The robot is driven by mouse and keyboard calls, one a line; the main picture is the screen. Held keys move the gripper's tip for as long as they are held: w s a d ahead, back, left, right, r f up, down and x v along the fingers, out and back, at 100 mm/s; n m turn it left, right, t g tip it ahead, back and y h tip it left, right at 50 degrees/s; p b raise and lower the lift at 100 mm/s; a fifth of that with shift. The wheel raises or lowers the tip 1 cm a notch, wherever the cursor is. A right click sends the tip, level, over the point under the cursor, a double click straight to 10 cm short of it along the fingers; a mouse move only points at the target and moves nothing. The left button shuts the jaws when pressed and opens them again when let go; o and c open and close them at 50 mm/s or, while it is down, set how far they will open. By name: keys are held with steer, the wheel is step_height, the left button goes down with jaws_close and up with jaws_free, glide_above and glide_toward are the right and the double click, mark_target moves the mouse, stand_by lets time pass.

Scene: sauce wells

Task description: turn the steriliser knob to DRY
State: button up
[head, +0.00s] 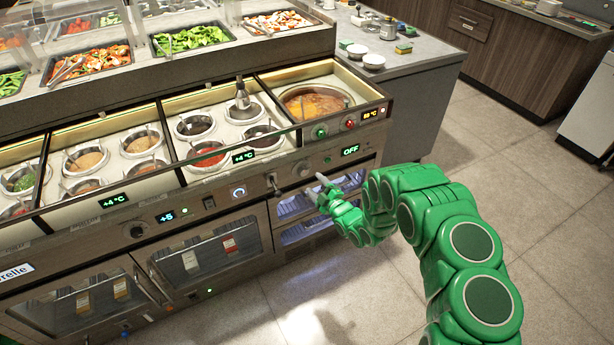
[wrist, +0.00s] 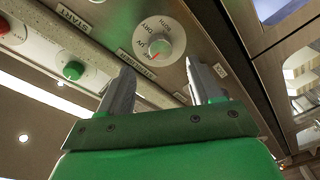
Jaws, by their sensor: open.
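The steriliser knob (wrist: 165,46) is a small grey knob on a round white dial, on the metal panel in the wrist view. A label strip sits beside the dial. In the head view the knob (head: 303,168) is on the panel front, left of a display (head: 350,151) reading OFF. My gripper (head: 321,188) is open, just in front of the panel and slightly below the knob. In the wrist view its fingertips (wrist: 163,78) are apart, with nothing between them.
Glass-fronted compartments (head: 300,205) lie below the panel. Sauce wells (head: 208,153) and a soup pot (head: 315,101) stand above it. The floor (head: 530,200) at right is clear.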

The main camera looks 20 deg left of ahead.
mark_target(305, 173)
steer(key=shift+x, duration=3.3)
steer(key=c, duration=1)
steer(key=shift+c, duration=0.2)
